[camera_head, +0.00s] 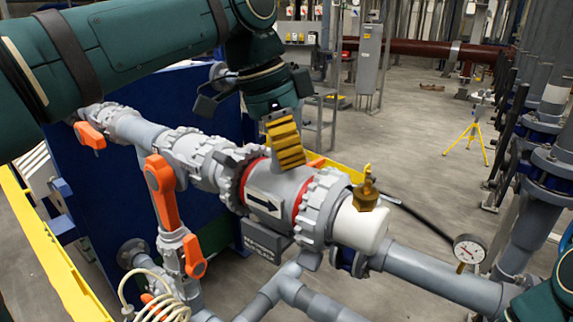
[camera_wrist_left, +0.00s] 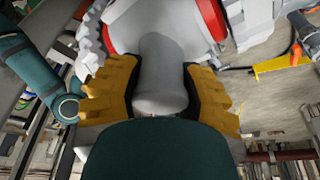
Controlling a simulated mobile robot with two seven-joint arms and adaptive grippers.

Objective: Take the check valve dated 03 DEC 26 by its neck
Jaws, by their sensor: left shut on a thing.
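The check valve (camera_head: 280,190) is a grey body with red rings and a black arrow, set in the pipe line between two large ribbed union nuts. A dark tag (camera_head: 265,243) hangs below it; its lettering is too small to read. My left gripper (camera_head: 287,145) comes down on the valve from above with its yellow ribbed fingers. In the left wrist view, the fingers are shut on the valve's grey neck (camera_wrist_left: 161,75), one on each side. A red ring (camera_wrist_left: 208,18) shows beyond it. My right gripper is out of view; only a teal part of that arm shows at bottom right.
Orange-handled valves (camera_head: 162,190) stand left of the check valve. A brass fitting (camera_head: 367,190) sits on the white pipe piece to the right, and a pressure gauge (camera_head: 469,250) stands farther right. A blue panel (camera_head: 190,95) is behind. Open floor lies beyond.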

